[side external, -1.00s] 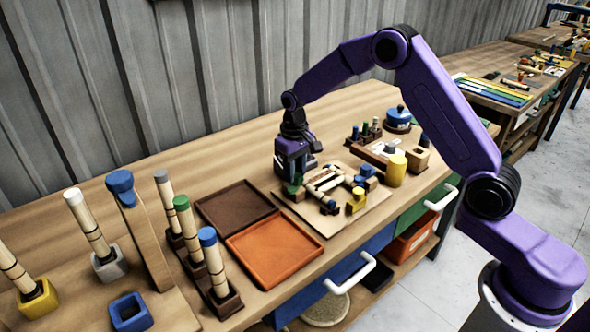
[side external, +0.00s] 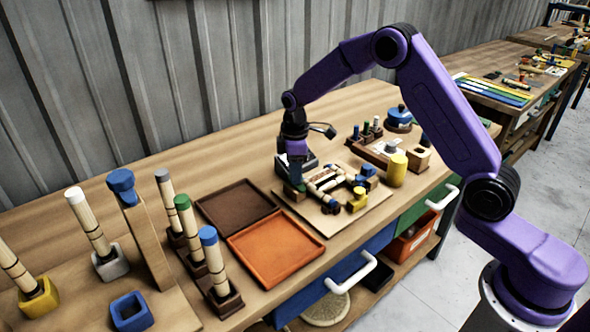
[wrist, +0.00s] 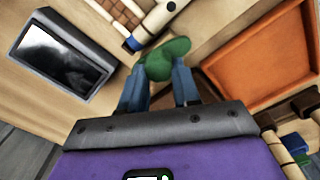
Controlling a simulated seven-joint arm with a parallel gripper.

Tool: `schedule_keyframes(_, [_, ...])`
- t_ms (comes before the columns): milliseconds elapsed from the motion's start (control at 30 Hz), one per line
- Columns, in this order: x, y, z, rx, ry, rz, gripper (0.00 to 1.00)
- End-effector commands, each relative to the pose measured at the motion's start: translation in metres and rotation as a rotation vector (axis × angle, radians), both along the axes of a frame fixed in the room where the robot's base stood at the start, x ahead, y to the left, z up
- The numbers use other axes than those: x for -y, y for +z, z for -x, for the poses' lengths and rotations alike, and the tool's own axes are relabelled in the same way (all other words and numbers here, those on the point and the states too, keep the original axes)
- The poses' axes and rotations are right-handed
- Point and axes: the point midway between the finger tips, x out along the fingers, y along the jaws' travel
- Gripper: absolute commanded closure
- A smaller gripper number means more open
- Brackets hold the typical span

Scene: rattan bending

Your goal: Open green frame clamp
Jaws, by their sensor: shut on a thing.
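My gripper (side external: 296,178) is low over the back left of the board (side external: 318,226) that carries the rattan frame. In the wrist view, my gripper's two blue-grey fingers (wrist: 160,74) are shut on the green clamp (wrist: 161,57), whose rounded green part shows between and beyond the fingertips. The lower part of the clamp is hidden. The pale rattan frame (side external: 326,181) lies to the right of my gripper on the board. A yellow clamp (side external: 357,201) and a blue clamp (side external: 368,171) sit at its right side.
A brown tray (side external: 236,203) and an orange tray (side external: 276,250) lie left of the board. Capped rattan poles stand further left. A grey box with a dark glossy top (wrist: 62,52) is close to my gripper. A yellow cylinder (side external: 396,171) stands right of the board.

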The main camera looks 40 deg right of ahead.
Motion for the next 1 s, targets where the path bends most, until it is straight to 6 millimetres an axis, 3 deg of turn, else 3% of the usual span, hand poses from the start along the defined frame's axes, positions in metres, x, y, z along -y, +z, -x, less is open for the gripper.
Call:
schedule_keyframes(400, [-0.0011, 0.0012, -0.0002, 0.005, 0.181, -0.002, 0.99])
schedule_keyframes(933, [-0.0013, 0.0013, -0.0002, 0.005, 0.205, 0.000, 0.99])
schedule_keyframes(967, [-0.0013, 0.0013, -0.0002, 0.005, 0.205, 0.000, 0.65])
schedule_keyframes(1000, [-0.0013, 0.0014, -0.0002, 0.005, 0.205, 0.000, 0.52])
